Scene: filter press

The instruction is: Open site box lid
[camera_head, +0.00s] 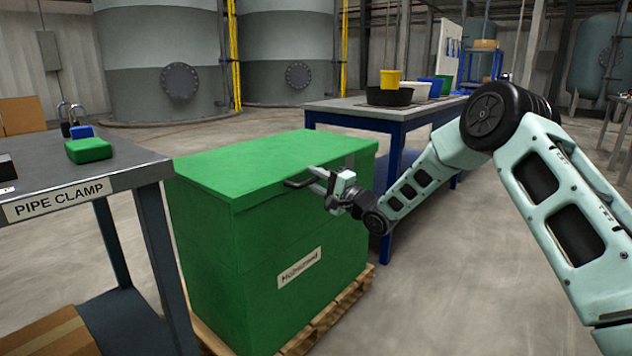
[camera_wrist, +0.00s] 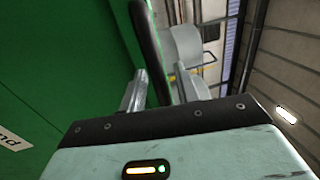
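The green site box (camera_head: 262,260) stands on a wooden pallet, with its lid (camera_head: 270,158) down flat on top. A dark bar handle (camera_head: 297,183) sticks out from the lid's front side. My gripper (camera_head: 320,181) is at the right part of this handle, in front of the box. In the wrist view the black handle bar (camera_wrist: 150,45) runs between the two fingers of my gripper (camera_wrist: 160,85). The fingers stand apart, with a gap showing beside the bar. Whether either finger touches the bar is hard to tell.
A grey table (camera_head: 62,182) labelled "PIPE CLAMP" stands close at the left, with a green block (camera_head: 88,150) on it. Floor at the front right is clear.

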